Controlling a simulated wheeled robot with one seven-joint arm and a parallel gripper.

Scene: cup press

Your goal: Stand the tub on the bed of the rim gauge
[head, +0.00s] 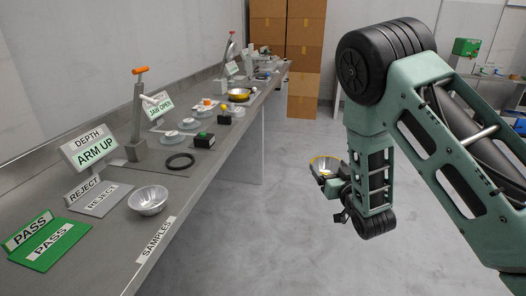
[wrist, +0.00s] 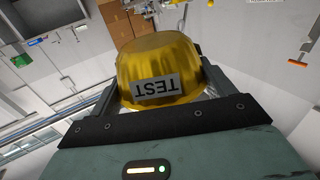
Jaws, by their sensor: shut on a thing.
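My gripper (head: 336,184) is shut on a gold tub (wrist: 160,72), with a finger on each side of it. The tub has a grey TEST label, upside down in the wrist view. In the head view the tub (head: 324,165) shows a yellow rim and silvery inside, held over the floor to the right of the bench. A lever device with an orange handle (head: 140,70) stands on the bench between a DEPTH / ARM UP sign (head: 92,147) and a JAW OPEN sign (head: 157,105). I cannot tell which device is the rim gauge.
On the bench (head: 215,150) are a silver bowl (head: 148,200), a black ring (head: 180,161), a green PASS plate (head: 48,243), a grey REJECT plate (head: 101,199) and a far yellow-rimmed bowl (head: 239,95). Cartons (head: 303,60) stand behind. The floor between bench and arm is clear.

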